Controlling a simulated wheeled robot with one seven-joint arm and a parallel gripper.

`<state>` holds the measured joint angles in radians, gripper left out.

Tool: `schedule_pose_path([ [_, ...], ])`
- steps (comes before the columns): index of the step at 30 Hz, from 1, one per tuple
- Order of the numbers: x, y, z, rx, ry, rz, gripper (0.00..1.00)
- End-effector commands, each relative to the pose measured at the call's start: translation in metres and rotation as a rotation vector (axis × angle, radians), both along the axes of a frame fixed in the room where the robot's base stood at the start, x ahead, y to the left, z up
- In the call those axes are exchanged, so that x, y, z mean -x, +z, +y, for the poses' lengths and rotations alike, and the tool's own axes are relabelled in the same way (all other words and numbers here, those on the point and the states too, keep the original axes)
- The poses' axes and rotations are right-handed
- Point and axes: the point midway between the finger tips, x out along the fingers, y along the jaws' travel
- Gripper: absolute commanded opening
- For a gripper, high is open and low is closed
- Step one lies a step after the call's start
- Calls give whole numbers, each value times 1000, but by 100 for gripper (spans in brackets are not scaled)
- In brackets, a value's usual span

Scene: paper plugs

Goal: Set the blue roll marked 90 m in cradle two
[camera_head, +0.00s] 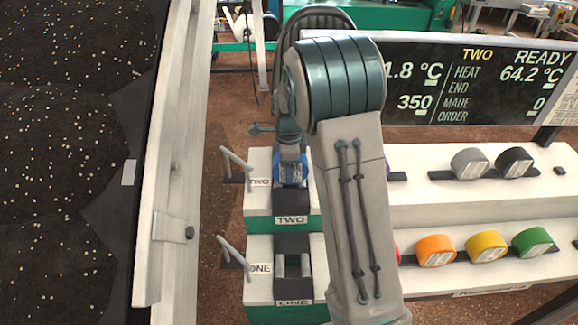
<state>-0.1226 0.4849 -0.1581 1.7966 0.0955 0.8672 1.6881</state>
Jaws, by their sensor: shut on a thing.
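A blue roll (290,174) is at cradle two (291,208), the rear one of two white and green units on the left, labelled TWO. My gripper (290,156) is above the cradle, pointing down, shut on the blue roll. The roll is low at the back of the cradle's dark slot; I cannot tell whether it touches the seat. Its length marking is too small to read. My arm covers the right side of the cradle.
Cradle one (293,267) in front looks empty. Levers (236,163) stand left of the cradles. On the right, a white stepped rack (480,208) holds grey, black, orange, yellow and green rolls. A display (478,88) stands behind. My arm hides part of the rack.

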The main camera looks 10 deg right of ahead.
Motion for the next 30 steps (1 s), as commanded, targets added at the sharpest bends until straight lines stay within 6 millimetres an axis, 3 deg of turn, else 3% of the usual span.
schedule_pose_path([
  [7,0,-4,0,0,0,0,20],
  [8,0,-3,0,0,0,0,51],
  [10,0,-3,0,0,0,0,67],
  [22,-1,6,0,0,0,-2,67],
  [30,-1,60,0,0,0,-6,67],
])
